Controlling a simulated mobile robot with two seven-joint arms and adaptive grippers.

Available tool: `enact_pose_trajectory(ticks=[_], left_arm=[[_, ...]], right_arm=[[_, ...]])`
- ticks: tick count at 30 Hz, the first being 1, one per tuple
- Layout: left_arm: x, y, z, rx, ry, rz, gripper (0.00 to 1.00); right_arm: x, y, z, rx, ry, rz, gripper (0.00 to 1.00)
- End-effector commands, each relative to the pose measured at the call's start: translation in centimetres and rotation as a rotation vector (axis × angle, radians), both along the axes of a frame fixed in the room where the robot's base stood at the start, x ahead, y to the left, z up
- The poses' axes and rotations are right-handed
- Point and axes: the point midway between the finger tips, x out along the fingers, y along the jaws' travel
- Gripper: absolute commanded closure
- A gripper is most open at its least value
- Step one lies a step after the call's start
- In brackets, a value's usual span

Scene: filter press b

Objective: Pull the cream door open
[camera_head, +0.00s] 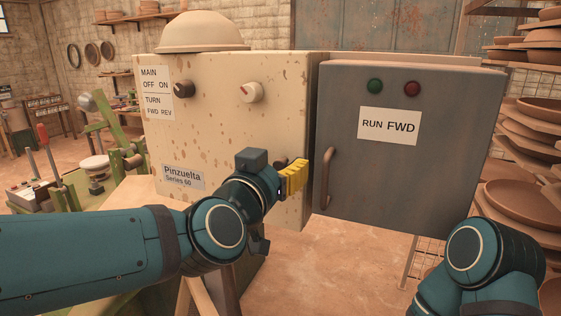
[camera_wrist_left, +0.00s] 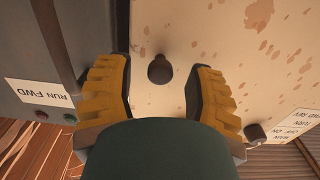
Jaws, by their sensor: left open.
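The cream door (camera_head: 225,130) is the rust-spotted front panel of a machine, with two rotary knobs, a "MAIN OFF ON" label and a "Pinzuelta" label. It looks closed. A small dark knob (camera_wrist_left: 160,69) stands out from the cream face in the left wrist view. My left gripper (camera_head: 293,177) has yellow fingers and is in front of the door's lower right part. In the left wrist view the open fingers (camera_wrist_left: 158,95) stand either side of the small knob, with gaps to it. My right arm shows at the lower right; its gripper is out of view.
A grey box (camera_head: 450,130) with a curved handle (camera_head: 326,178), green and red buttons and a "RUN FWD" label adjoins the cream door on the right. Shelves of clay dishes (camera_head: 530,150) stand far right. Green machinery (camera_head: 105,140) is at the left.

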Motion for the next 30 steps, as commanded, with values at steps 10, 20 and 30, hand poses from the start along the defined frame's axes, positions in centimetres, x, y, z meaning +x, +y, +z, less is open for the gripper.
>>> enact_pose_trajectory(ticks=[10, 20, 30], left_arm=[[1.28, -0.53, 0.0, 0.0, 0.0, 0.0, 0.46], [1.26, -0.52, -0.01, 0.0, 0.0, 0.0, 0.96], [1.31, -0.37, -0.05, 0.001, -0.001, -0.002, 1.0]], right_arm=[[0.06, -0.01, 0.12, 0.0, -0.002, -0.001, 0.53], [0.05, -0.01, 0.12, 0.0, -0.001, 0.0, 0.53], [0.01, 0.0, -0.07, 0.0, 0.0, 0.0, 0.53]])
